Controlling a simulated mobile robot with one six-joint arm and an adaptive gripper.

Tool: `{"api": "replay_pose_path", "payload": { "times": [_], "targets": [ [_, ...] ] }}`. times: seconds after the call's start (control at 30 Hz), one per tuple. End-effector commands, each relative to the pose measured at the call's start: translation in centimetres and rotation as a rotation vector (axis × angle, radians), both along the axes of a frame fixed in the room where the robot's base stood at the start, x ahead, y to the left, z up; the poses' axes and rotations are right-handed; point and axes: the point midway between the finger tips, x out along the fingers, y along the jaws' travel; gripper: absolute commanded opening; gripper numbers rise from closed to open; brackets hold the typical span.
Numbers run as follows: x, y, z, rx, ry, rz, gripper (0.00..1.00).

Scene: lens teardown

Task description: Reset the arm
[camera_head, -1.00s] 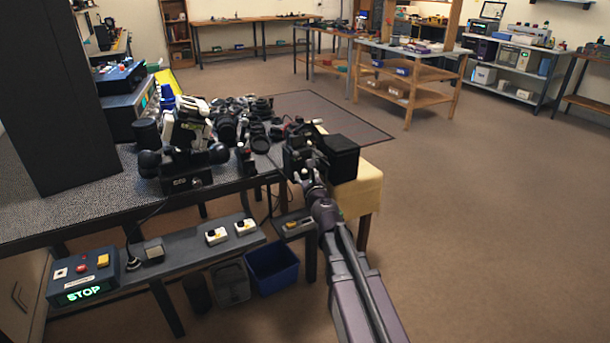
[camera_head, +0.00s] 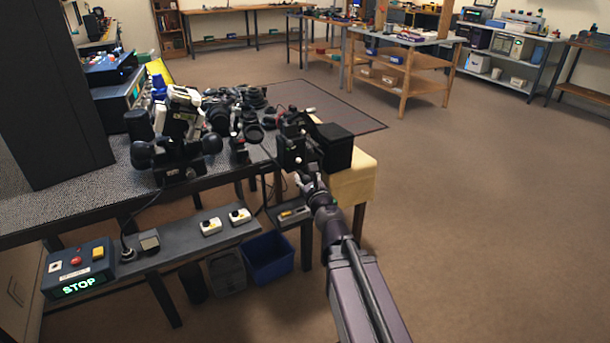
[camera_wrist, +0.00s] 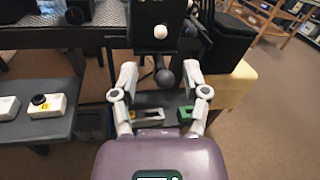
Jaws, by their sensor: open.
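My arm reaches forward from the bottom of the head view. My gripper (camera_head: 305,181) is at its far end, in front of the table's right end and below a black device (camera_head: 291,150). In the wrist view my gripper (camera_wrist: 161,78) has its two pale fingers spread apart. A dark round knob (camera_wrist: 164,78) shows between or behind the fingertips, under a black panel with a white knob (camera_wrist: 160,31). I cannot tell whether the fingers touch it. No object is clearly held.
A black box (camera_head: 336,146) stands on a yellow block (camera_head: 352,178) to the right. A lower shelf (camera_head: 185,240) carries a STOP control box (camera_head: 78,268) and white switches (camera_head: 238,216). A blue bin (camera_head: 268,258) sits beneath. The floor on the right is clear.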

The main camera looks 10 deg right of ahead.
Motion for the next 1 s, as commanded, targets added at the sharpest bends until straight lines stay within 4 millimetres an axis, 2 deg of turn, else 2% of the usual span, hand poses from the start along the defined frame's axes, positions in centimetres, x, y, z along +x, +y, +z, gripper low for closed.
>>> {"api": "replay_pose_path", "payload": {
  "times": [0.3, 0.47, 0.57, 0.73, 0.9, 1.0],
  "targets": [
    [0.0, 0.1, 0.0, -0.010, 0.000, 0.005, 0.59],
    [-0.2, 1.0, -0.2, -0.104, -0.004, 0.054, 0.59],
    [-0.4, 2.1, -0.5, -0.232, -0.009, 0.118, 0.59],
    [-1.5, 4.9, -2.1, -0.558, -0.019, 0.292, 0.59],
    [-3.4, 7.2, -5.2, -0.937, -0.025, 0.517, 0.59],
    [-4.9, 7.9, -7.3, -1.149, -0.026, 0.660, 0.59]
  ]
}}
